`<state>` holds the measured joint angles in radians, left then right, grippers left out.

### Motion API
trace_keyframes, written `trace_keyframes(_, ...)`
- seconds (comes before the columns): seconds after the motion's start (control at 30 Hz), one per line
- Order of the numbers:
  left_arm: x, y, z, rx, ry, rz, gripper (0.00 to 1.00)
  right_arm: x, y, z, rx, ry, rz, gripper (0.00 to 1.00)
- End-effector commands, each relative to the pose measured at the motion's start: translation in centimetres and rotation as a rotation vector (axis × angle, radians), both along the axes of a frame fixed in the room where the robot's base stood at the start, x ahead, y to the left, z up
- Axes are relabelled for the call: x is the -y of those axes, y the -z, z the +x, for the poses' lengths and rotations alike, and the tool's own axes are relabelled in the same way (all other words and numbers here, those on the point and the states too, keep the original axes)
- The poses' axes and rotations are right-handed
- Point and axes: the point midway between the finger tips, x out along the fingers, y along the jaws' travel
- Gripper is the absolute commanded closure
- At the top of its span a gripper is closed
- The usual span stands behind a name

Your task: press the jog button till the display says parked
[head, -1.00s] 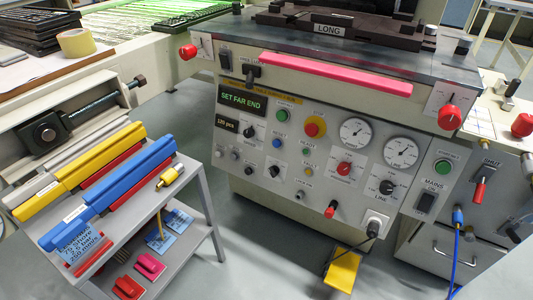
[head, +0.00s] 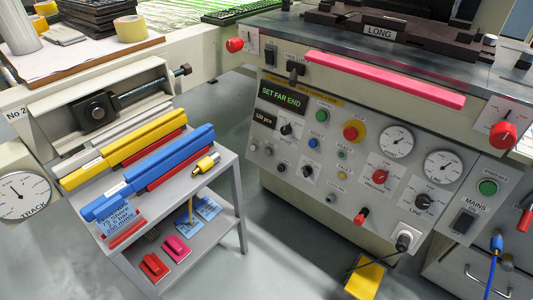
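The display (head: 282,97) on the machine's front panel reads "SET FAR END" in green letters. A smaller display (head: 264,119) below it reads "120 pcs". The panel carries a green button (head: 322,115), a blue button (head: 314,143), a red mushroom button (head: 351,132) on a yellow ring, a small yellow button (head: 342,175) and several black and grey knobs and buttons. The labels are too small to tell which one is the jog button. Neither of my grippers shows in the head view.
A grey two-shelf cart (head: 232,163) stands left of the panel, holding yellow and blue bars. A yellow pedal (head: 365,280) is on the floor under the panel. A pink bar (head: 385,78) runs along the machine's front edge. Grey floor (head: 290,250) is open between cart and machine.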

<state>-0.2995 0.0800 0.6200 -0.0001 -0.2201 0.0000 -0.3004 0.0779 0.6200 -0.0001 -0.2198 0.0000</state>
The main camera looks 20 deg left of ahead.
Motion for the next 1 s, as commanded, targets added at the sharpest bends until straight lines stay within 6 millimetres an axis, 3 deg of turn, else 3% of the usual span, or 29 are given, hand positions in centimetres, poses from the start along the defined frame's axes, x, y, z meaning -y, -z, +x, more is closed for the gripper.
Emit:
trace_keyframes(0.03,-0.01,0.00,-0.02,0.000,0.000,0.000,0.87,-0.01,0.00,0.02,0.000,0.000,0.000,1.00)
trace_keyframes(0.13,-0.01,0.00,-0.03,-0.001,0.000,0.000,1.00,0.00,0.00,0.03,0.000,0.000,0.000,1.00)
trace_keyframes(1.0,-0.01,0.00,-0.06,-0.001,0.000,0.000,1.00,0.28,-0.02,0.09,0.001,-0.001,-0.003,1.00)
